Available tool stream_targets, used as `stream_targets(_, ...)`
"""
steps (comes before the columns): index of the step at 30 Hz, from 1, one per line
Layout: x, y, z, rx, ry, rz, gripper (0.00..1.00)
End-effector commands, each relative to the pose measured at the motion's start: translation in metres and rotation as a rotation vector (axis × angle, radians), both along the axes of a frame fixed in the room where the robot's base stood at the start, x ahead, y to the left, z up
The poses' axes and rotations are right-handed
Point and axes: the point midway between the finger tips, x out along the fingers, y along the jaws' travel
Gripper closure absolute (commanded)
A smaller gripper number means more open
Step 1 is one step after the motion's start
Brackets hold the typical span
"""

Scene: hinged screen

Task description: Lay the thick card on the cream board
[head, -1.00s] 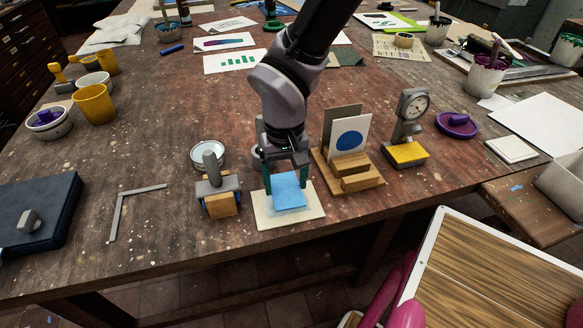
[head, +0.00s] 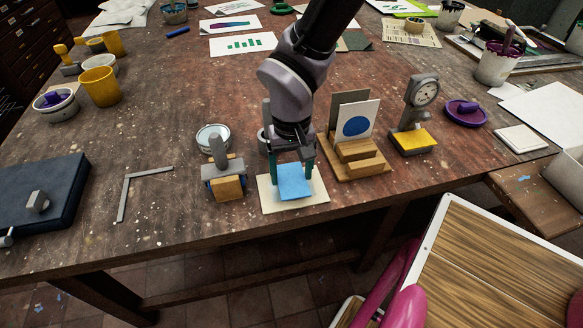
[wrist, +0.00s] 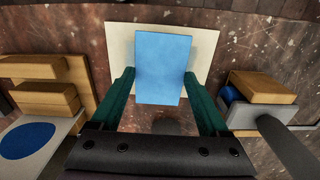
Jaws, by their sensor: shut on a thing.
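The blue card (head: 294,182) is between the fingers of my gripper (head: 290,176), which is shut on it. The cream board (head: 268,201) lies flat near the table's front edge, beneath the card. In the wrist view the blue card (wrist: 163,65) covers the middle of the cream board (wrist: 118,40), with cream showing on both sides and at the far edge. The green fingers flank the card's sides. A shadow beside the card falls on the board. I cannot tell whether the card touches the board.
A grey roller tool with a wooden block (head: 225,187) stands close left of the board. A wooden stand (head: 360,167) holding a blue-dot card is close right, with a dial gauge (head: 418,115) beyond it. A metal square (head: 137,184) lies farther left. Bare tabletop lies between.

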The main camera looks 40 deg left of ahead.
Motion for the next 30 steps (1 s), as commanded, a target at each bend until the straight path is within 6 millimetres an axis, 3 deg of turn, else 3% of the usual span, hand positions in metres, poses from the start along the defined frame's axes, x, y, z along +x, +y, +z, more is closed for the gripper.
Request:
stream_targets(23, 0.000, 0.000, -0.024, -0.001, 0.000, 0.000, 0.61)
stream_targets(24, 0.000, 0.000, -0.023, 0.000, 0.000, 0.000, 0.06)
stream_targets(25, 0.000, 0.000, -0.023, 0.000, 0.000, 0.000, 0.00)
stream_targets(30, 0.000, 0.000, -0.023, 0.000, 0.000, 0.000, 0.00)
